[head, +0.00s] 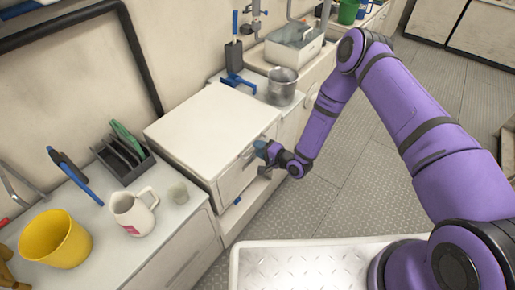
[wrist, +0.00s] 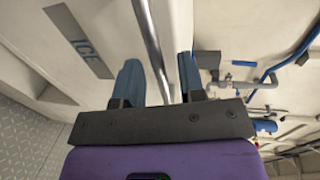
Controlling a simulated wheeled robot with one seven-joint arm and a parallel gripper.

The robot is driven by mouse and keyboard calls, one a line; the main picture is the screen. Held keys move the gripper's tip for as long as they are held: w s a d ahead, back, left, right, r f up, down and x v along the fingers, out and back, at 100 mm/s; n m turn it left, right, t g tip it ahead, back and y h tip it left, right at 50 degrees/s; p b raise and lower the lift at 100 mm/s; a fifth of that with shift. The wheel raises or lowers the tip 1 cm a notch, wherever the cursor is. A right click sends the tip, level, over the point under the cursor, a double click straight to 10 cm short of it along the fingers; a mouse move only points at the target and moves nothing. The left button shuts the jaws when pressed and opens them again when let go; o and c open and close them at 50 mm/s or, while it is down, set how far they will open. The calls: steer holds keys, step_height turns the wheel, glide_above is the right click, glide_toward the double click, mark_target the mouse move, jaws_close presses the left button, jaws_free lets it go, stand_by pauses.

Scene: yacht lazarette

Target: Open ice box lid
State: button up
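The ice box is the white box (head: 205,128) between the counters, with its flat lid lying level and closed. A metal bar handle runs along its front edge. In the wrist view the front carries a grey plate reading "ICE" (wrist: 80,42). My gripper (head: 262,152) is at the front of the box by the handle. In the wrist view my gripper (wrist: 160,82) has its two blue fingers apart, with the metal handle bar (wrist: 150,40) running between them. The fingers do not appear closed on the bar; exact contact cannot be told.
A metal pot (head: 282,86) stands behind the box. Open floor (head: 345,190) lies to the right.

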steer(key=shift+w+a+f, duration=0.1)
steer(key=shift+w+a, duration=0.25)
steer(key=shift+a, duration=0.15)
jaws_close()
